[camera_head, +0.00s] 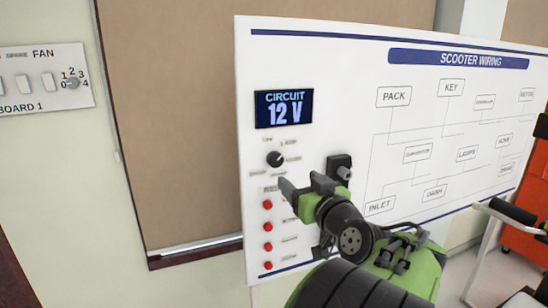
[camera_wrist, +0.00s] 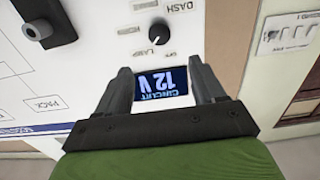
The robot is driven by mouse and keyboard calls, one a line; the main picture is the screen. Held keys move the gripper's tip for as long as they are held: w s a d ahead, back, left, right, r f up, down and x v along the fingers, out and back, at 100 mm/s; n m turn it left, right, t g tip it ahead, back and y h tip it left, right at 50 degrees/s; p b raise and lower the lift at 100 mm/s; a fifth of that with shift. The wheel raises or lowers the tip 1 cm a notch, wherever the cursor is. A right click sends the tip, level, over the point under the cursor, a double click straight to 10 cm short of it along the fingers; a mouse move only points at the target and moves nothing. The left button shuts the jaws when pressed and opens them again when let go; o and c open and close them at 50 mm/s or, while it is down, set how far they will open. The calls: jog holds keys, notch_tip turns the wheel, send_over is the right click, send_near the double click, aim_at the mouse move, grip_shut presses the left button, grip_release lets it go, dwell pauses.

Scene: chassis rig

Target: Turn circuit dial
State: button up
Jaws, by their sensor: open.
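The circuit dial (camera_head: 275,158) is a round black knob with labels around it. It sits on the white wiring board (camera_head: 330,70), below a dark display (camera_head: 284,109) that reads CIRCUIT 12 V. Its exact setting is too small to tell. My gripper (camera_head: 303,186) is open and empty, in front of the board, appearing just below and right of the dial. In the wrist view, which is upside down, the dial (camera_wrist: 160,32) lies just beyond the fingertips (camera_wrist: 158,70), apart from them. The display (camera_wrist: 163,87) shows between the fingers.
A black fitting with a grey knob (camera_head: 340,168) is on the board right of the dial. Several red buttons (camera_head: 267,205) run down below the dial. A separate FAN panel (camera_head: 45,78) is on the left wall. An orange cabinet (camera_head: 530,190) stands at the right.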

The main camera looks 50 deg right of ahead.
aim_at(277, 160)
jog(key=p+x, duration=0.4)
jog(key=x, duration=0.8)
jog(key=shift+r, duration=0.15)
jog(key=shift+w+d, duration=0.2)
jog(key=shift+w, duration=0.05)
jog(key=c, duration=1.1)
jog(key=shift+o, duration=0.2)
